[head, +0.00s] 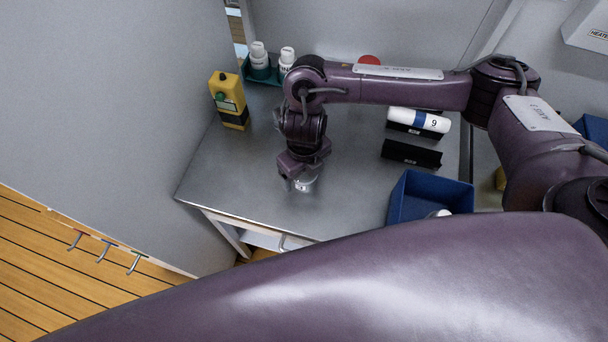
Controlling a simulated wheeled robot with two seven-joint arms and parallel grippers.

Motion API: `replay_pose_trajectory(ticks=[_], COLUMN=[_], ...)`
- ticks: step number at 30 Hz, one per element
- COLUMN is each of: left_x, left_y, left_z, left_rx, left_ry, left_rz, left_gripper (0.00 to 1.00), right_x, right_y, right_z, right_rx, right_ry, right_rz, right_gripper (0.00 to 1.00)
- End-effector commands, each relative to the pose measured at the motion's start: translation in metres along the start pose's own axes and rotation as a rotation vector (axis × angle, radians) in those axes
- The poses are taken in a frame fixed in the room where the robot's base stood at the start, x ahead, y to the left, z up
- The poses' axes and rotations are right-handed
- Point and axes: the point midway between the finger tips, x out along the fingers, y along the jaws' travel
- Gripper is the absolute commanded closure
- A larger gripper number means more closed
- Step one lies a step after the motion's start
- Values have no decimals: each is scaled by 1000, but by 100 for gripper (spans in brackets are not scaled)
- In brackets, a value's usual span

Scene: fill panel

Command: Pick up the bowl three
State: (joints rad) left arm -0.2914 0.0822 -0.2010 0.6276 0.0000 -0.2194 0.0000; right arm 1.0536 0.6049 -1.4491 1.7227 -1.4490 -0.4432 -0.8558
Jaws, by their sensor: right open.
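A small grey metal bowl (302,185) with a white label on its front stands on the metal table; the label is too small to read surely. My right gripper (299,168) points straight down directly over the bowl and hides its far part. The gripper is open; whether its fingers touch the bowl, I cannot tell. My left gripper is out of view.
A blue bin (430,192) stands at the table's front right. Black holders, one with a white and blue cylinder (418,121), lie behind it. A yellow device (229,101) and a green tray (261,73) with white-capped bottles stand at the back left.

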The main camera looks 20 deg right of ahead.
Motion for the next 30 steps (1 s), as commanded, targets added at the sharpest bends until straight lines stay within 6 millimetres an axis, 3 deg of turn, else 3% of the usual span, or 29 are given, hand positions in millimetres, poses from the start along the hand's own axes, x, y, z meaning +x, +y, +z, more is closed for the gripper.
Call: replay_pose_trajectory(ticks=[2,13,23,30], left_x=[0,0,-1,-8], left_y=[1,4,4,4], left_z=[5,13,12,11], left_rx=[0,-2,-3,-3], left_ry=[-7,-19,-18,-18], left_rz=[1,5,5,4], left_gripper=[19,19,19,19], right_x=[0,0,-4,-32], right_y=[0,0,0,-1], right_z=[0,0,1,2], right_rx=[0,1,0,-2], right_ry=[0,0,-1,-6], right_rz=[0,0,1,-2], right_gripper=[21,69,69,70])
